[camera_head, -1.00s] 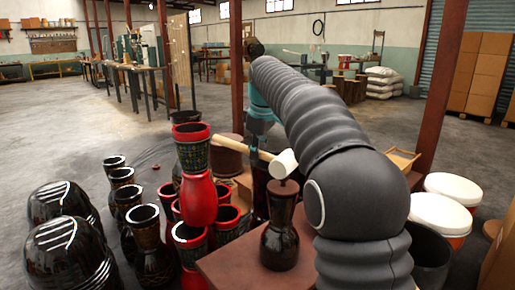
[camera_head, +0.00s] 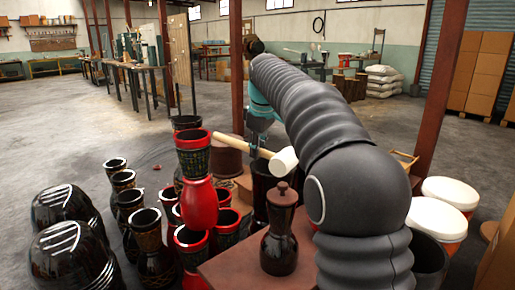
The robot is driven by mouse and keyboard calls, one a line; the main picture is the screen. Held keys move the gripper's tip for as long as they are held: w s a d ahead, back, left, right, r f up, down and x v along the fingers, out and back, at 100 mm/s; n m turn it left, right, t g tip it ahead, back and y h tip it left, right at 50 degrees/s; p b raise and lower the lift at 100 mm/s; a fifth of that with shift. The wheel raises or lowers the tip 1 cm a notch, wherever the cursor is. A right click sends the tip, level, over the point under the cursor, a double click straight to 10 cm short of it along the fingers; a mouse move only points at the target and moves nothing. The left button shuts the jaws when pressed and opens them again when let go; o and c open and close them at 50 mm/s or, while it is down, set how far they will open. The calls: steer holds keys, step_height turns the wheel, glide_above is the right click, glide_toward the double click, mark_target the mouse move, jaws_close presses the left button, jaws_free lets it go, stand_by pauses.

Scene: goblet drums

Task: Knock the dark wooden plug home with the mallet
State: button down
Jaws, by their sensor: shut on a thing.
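The mallet has a pale wooden handle (camera_head: 234,144) and a white head (camera_head: 284,161). My gripper (camera_head: 256,151), partly hidden by my arm, is shut on the handle near the head. The handle points left and slightly up. The dark wooden plug (camera_head: 282,197), a brown disc with a small knob, sits in the mouth of a black goblet drum (camera_head: 279,247). The drum stands upright on a reddish-brown bench (camera_head: 228,265). The mallet head shows just above the plug in the picture, apart from it. How deep the plug sits is unclear.
A red drum stack (camera_head: 199,200) and several black drums (camera_head: 145,235) stand left of the bench. White-lidded buckets (camera_head: 450,192) stand to the right. Shiny dark domed drums (camera_head: 68,258) lie at the far left. The floor (camera_head: 75,130) beyond is clear.

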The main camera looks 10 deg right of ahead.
step_height(320, 180, down, 6)
steer(key=b, duration=0.4)
step_height(320, 180, up, 5)
steer(key=p, duration=0.5)
steer(key=shift+f, duration=0.1)
steer(key=shift+f, duration=0.85)
steer(key=shift+r, duration=0.6)
steer(key=shift+r, duration=0.1)
steer(key=shift+r, duration=2.45)
